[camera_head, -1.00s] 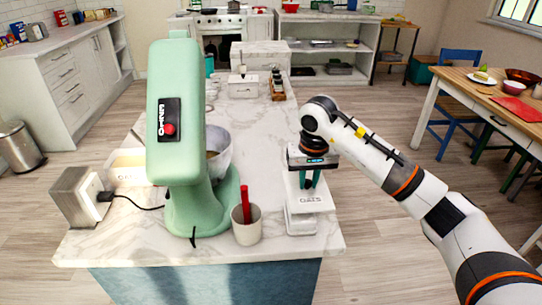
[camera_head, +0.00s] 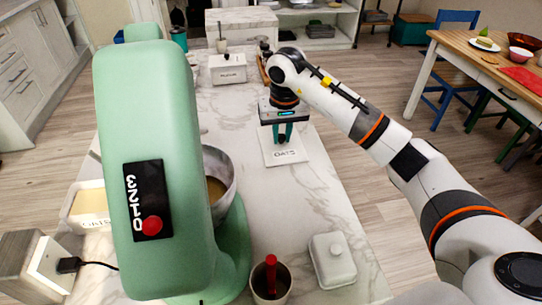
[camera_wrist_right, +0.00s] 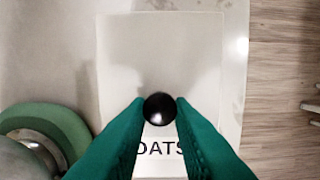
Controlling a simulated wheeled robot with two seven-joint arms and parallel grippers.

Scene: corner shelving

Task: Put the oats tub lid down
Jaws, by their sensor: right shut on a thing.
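The oats tub lid (camera_head: 284,152) is a flat white square with OATS lettering and a black knob. My right gripper (camera_head: 283,136), with green fingers, is shut on the knob. In the right wrist view the lid (camera_wrist_right: 160,60) lies flat below the fingers (camera_wrist_right: 160,108), with the knob between them. The lid is level, at or just above the marble counter; I cannot tell whether it touches. The open oats tub (camera_head: 84,212) stands at the left behind the mixer, partly hidden. My left gripper is not in view.
A green stand mixer (camera_head: 150,120) with a bowl (camera_head: 222,180) fills the left front. A white labelled box (camera_head: 228,69) is farther back. The marble counter (camera_head: 275,205) is clear around the lid.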

